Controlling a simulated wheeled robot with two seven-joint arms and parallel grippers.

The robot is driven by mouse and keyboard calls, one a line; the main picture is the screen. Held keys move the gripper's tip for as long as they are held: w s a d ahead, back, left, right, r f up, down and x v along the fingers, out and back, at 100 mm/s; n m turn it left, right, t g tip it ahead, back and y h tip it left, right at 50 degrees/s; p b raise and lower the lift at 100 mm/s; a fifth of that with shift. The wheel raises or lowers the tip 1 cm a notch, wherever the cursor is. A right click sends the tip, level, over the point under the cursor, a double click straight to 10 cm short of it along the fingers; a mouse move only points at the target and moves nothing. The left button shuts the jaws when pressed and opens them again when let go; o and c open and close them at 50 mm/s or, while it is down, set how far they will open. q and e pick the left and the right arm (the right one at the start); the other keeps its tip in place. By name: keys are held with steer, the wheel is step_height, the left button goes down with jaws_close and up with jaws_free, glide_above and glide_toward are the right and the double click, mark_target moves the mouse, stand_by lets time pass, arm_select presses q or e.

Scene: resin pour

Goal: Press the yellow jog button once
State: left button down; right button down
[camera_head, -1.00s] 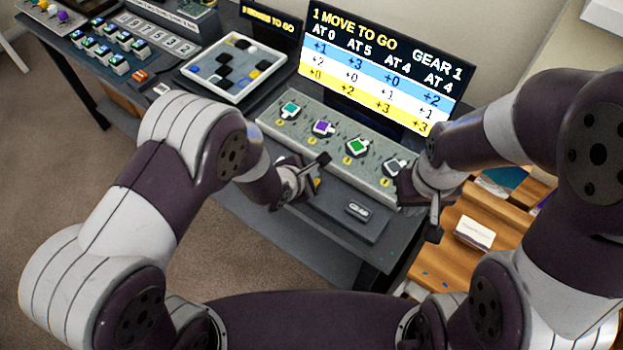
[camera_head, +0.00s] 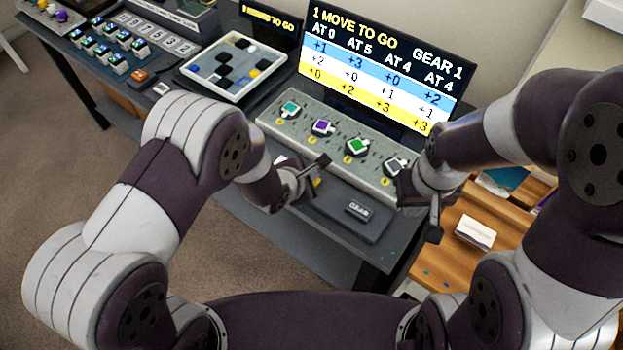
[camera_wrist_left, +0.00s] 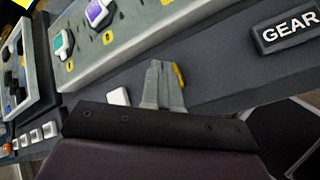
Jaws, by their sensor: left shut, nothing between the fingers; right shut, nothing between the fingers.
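The yellow jog button (camera_wrist_left: 180,76) shows only in part in the left wrist view, just right of my left fingertips, which hide the rest of it. In the head view only a small bit of the yellow button (camera_head: 317,183) shows beside the left gripper. My left gripper (camera_head: 309,176) is shut and empty, low over the dark front panel; its fingers (camera_wrist_left: 163,82) point at the panel beside the button. I cannot tell whether they touch it. My right gripper (camera_head: 435,218) is shut and empty at the panel's right end.
A GEAR button (camera_head: 358,210) sits right of the left gripper. A white button (camera_wrist_left: 118,97) lies left of the fingers. Behind is a grey console (camera_head: 330,152) with several coloured knobs, and a screen (camera_head: 388,60) reading "1 MOVE TO GO", "GEAR 1". A wooden rack (camera_head: 490,212) stands at right.

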arm_select(q)
steer(key=shift+f+b, duration=0.3)
steer(key=shift+f, duration=0.15)
stand_by(0.6)
steer(key=shift+r+p, duration=0.85)
steer(key=shift+p, duration=0.05)
step_height(320, 180, up, 5)
steer(key=p, duration=0.5)
steer(key=shift+r, duration=0.15)
stand_by(0.6)
